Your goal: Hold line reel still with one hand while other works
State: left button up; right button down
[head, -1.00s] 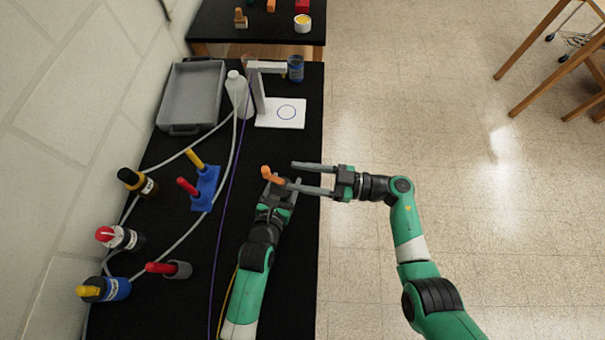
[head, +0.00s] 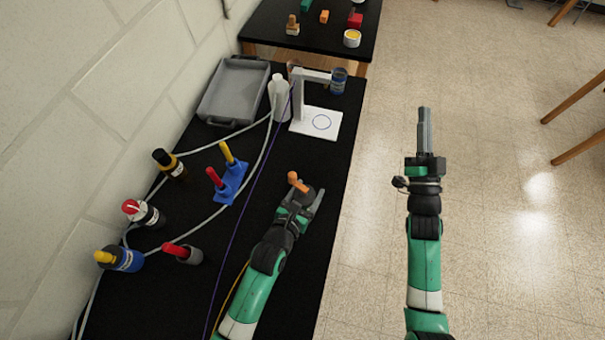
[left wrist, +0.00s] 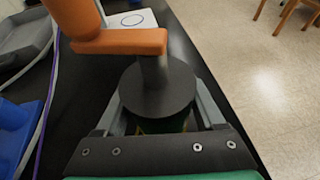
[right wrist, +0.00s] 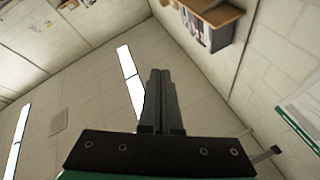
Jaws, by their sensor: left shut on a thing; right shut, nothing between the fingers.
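The line reel (left wrist: 157,88) has a dark round flange and an orange crank handle (left wrist: 120,41) on top. In the head view the orange crank (head: 297,182) stands at the tip of my left gripper (head: 306,198), near the table's right edge. My left gripper (left wrist: 160,112) is shut around the reel, with a finger on each side of it. The reel's lower part is mostly hidden below the flange. My right gripper (head: 425,126) is shut and empty, raised over the floor to the right of the table. Its fingers (right wrist: 160,100) are together, pointing at wall and ceiling.
Cables run along the table. A second table (head: 330,40) stands behind.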

notch_tip(320, 180, down, 5)
jog(key=m+g+h, duration=0.2)
jog(key=m+g, duration=0.1)
jog(key=m, duration=0.2)
jog(key=m+g+y, duration=0.2)
jog(key=g+y, duration=0.3)
jog(key=y, duration=0.7)
send_near(298, 185)
jog(key=w+d+r, duration=0.2)
jog(key=w, duration=0.3)
jog(key=x, duration=1)
jog(key=s, duration=0.2)
jog(key=s+a, duration=0.1)
jog(key=shift+s+r+t+h, duration=0.2)
jog(key=shift+s+t+h, duration=0.1)
jog(key=shift+s, duration=0.05)
jog(key=shift+a+f+n+g+y, duration=0.1)
jog(key=shift+n+g+y, duration=0.3)
jog(key=shift+y, duration=0.1)
jog(key=shift+a+n+g+y, duration=0.1)
jog(key=shift+n+g+y, duration=0.6)
jog(key=shift+y, duration=0.1)
